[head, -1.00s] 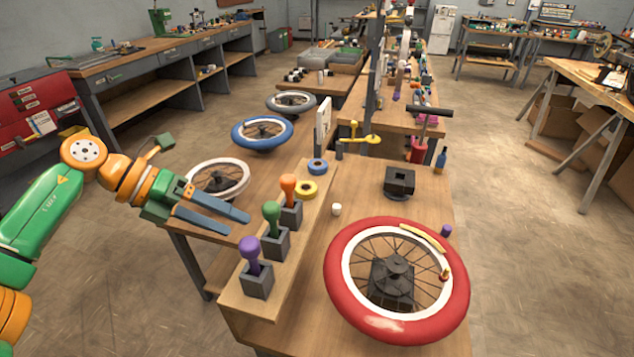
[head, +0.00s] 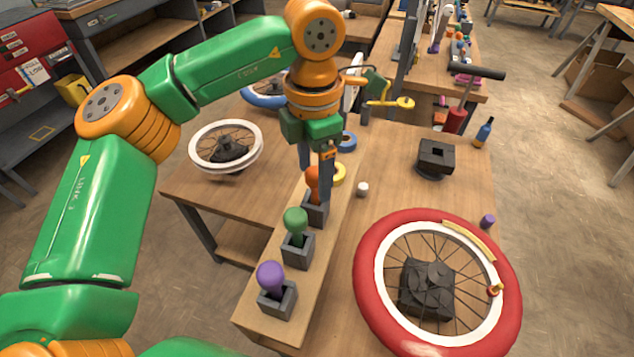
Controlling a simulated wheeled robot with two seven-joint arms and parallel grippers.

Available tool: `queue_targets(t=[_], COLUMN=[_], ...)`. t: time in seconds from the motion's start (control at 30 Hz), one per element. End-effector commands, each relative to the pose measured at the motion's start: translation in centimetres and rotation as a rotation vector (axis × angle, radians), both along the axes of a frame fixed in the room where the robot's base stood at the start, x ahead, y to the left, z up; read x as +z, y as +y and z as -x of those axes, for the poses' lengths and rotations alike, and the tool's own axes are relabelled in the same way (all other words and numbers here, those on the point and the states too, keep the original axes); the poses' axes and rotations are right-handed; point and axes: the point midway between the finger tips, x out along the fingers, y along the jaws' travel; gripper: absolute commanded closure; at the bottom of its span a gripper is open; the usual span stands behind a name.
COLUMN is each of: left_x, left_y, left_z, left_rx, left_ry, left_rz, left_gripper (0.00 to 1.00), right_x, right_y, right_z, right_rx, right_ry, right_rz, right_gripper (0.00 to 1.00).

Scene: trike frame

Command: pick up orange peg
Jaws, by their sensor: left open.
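The orange peg (head: 312,184) stands upright in a dark square holder (head: 315,212) on the raised wooden shelf. My left gripper (head: 316,190) points down right at the orange peg, with its dark fingers beside the peg's top and partly covering it. The fingers are open; I cannot tell whether they touch the peg. The green peg (head: 295,221) and the purple peg (head: 271,275) stand in their own holders nearer to me. My right gripper is not in view.
A red-tyred wheel (head: 372,290) lies on the bench to the right. A white wheel (head: 197,152) lies on the left table.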

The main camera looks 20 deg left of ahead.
Motion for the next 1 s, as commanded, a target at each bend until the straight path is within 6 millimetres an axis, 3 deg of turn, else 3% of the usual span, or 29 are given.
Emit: queue_targets(t=[0.27, 0.37, 0.57, 0.83, 1.0], left_x=[-1.0, -1.0, -1.0, -0.8, 2.9], left_y=[0.0, 0.0, 0.0, -0.1, -0.1], left_z=[0.0, 0.0, 0.0, 0.0, -0.1], left_rx=[0.001, 0.001, 0.001, 0.001, 0.003], left_ry=[-0.001, -0.001, -0.001, -0.001, -0.006], left_rz=[0.002, 0.004, 0.004, 0.003, 0.005], left_gripper=[0.26, 0.47, 1.00, 1.00, 1.00], right_x=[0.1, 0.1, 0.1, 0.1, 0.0], right_y=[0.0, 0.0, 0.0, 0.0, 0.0], right_z=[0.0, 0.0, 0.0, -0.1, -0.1], right_rx=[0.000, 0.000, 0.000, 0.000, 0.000], right_ry=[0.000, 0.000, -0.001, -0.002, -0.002], right_rz=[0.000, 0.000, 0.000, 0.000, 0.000], right_gripper=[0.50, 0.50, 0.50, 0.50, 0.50])
